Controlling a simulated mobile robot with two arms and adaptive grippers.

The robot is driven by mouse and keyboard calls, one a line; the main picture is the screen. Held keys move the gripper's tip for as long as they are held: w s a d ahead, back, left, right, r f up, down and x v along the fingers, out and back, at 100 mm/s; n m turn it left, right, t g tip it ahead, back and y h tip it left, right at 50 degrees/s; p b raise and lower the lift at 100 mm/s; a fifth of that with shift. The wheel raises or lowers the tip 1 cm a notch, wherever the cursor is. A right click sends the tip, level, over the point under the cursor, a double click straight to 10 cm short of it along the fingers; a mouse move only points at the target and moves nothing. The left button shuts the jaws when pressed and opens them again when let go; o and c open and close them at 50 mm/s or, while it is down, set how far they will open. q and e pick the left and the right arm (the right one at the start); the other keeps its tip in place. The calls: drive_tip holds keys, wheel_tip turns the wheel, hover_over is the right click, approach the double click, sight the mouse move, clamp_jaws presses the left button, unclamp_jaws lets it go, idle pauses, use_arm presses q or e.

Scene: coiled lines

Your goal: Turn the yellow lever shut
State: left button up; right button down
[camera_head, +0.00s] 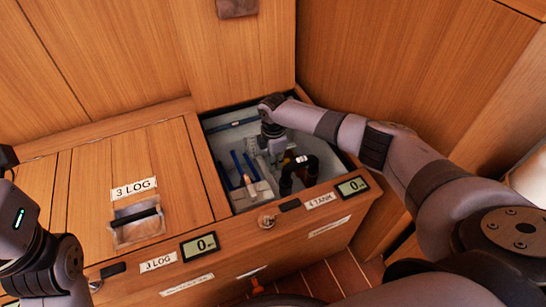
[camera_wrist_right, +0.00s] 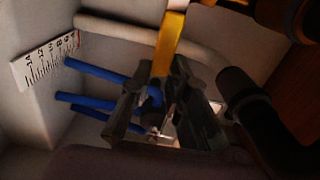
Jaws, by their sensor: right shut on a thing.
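The yellow lever (camera_wrist_right: 169,45) shows in the right wrist view as a flat bar running down from the top edge to between my fingers. My right gripper (camera_wrist_right: 160,105) is shut on its lower end, with one grey finger on each side. The part of the valve below is dark and partly hidden by the fingers. In the head view my right gripper (camera_head: 273,150) reaches down inside the open compartment, and I cannot make out the lever there. My left arm stands at the left edge of the head view, its gripper out of sight.
The open compartment (camera_head: 236,118) has close walls. Blue pipes (camera_wrist_right: 95,68), a white pipe (camera_wrist_right: 125,30), a ruled scale (camera_wrist_right: 45,62) and a thick black bent pipe (camera_head: 298,172) crowd around my right gripper. A closed lid with a recessed handle (camera_head: 136,222) lies left.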

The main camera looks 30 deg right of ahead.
drive_tip(key=c, duration=1.5)
unclamp_jaws()
drive_tip(key=b, duration=0.3)
drive_tip(key=shift+w+f+m, duration=0.2)
drive_tip(key=shift+w+m, duration=0.1)
drive_tip(key=shift+w+r, duration=0.1)
drive_tip(key=shift+r, duration=0.15)
wheel_tip(320, 180, up, 17)
drive_tip(key=p, duration=1.8)
drive_tip(key=shift+r, duration=0.15)
drive_tip(key=shift+r, duration=0.1)
